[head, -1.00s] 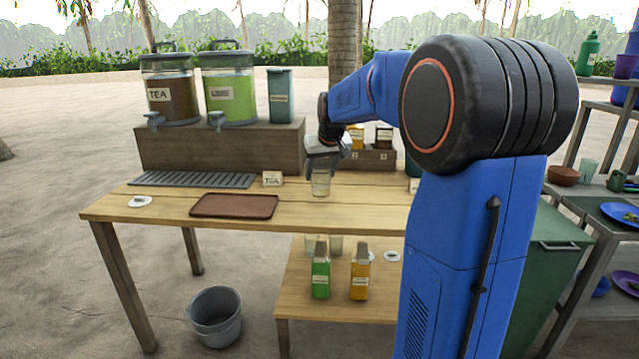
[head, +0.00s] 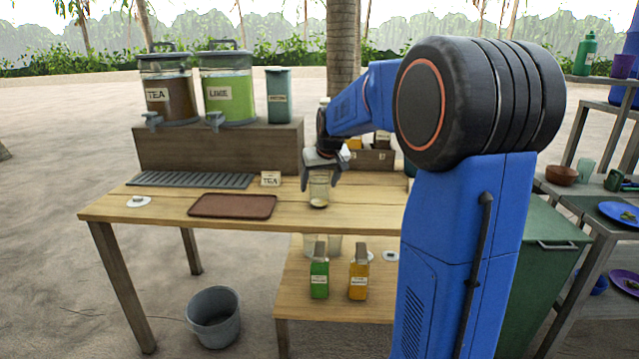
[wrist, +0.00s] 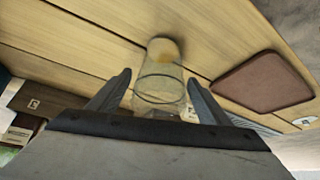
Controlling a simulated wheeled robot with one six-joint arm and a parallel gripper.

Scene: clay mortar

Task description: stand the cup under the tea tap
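The cup (head: 319,192) is a clear, empty-looking glass over the right part of the wooden table. It also shows in the wrist view (wrist: 160,85), between my fingers. The tea dispenser (head: 167,88), brown and labelled TEA, stands on the raised wooden block at the back left. Its grey tap (head: 152,121) points to the front, above the slatted drip tray (head: 190,180). Nothing stands under the tap.
A lime dispenser (head: 229,88) and a teal canister (head: 279,95) stand right of the tea. A brown tray (head: 232,206), a TEA card (head: 271,179) and a white disc (head: 139,201) lie on the table (head: 160,214). A lower shelf (head: 300,282) holds glasses and cartons.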

